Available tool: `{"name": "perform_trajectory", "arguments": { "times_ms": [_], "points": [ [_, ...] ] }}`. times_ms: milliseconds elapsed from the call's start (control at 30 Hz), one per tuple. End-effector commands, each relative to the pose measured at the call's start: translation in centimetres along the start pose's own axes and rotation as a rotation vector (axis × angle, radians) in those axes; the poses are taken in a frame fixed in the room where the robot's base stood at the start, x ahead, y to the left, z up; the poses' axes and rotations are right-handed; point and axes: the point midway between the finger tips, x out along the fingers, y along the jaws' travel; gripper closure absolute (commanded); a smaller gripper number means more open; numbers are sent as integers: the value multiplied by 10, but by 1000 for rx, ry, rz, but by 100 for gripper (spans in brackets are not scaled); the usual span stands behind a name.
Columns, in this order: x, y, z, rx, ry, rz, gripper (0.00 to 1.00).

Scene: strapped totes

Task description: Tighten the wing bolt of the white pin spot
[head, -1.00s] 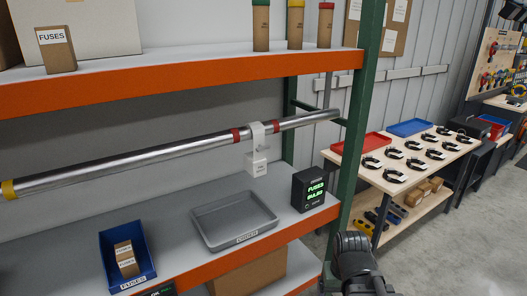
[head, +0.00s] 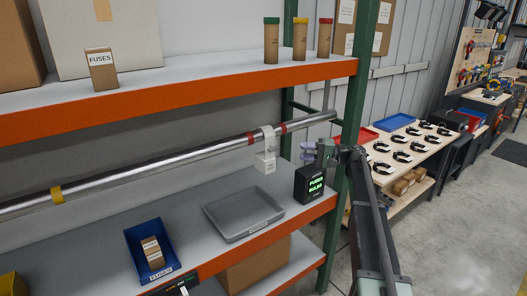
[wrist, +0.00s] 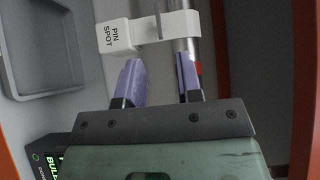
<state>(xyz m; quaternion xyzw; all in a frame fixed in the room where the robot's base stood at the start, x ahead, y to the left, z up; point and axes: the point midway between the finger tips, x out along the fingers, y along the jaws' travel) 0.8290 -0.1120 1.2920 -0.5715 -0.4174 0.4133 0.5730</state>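The white pin spot (head: 265,164) hangs by its white clamp (head: 267,136) from the silver pipe, between two red bands. In the wrist view the pin spot (wrist: 118,37), labelled PIN SPOT, is at the top, with its clamp (wrist: 182,23) around the pipe. A thin grey piece (wrist: 158,22) at the clamp looks like the wing bolt; its details are too small to tell. My gripper (head: 308,152) is right of the pin spot, apart from it. Its purple fingers are open and empty, and the gripper (wrist: 158,62) points toward the clamp and bolt.
The silver pipe (head: 130,175) runs under the orange-edged upper shelf (head: 180,95). Below are a grey tray (head: 243,214), a black box with green text (head: 309,184) and a blue fuse bin (head: 153,250). The green rack post (head: 352,120) stands close to my arm.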

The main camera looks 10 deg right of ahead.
Motion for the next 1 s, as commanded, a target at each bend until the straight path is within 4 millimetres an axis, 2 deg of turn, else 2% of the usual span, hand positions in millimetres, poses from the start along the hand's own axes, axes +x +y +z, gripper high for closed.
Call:
{"name": "perform_trajectory", "arguments": {
  "times_ms": [167, 433, 600, 900, 1000],
  "points": [
    [14, 1, 1, 0, -3, 3, 67],
    [77, 1, 2, 0, -4, 4, 67],
    [103, 1, 2, 0, -2, 5, 67],
    [109, 1, 2, 0, -1, 5, 67],
    [109, 1, 2, 0, -1, 5, 81]
  ]
}}
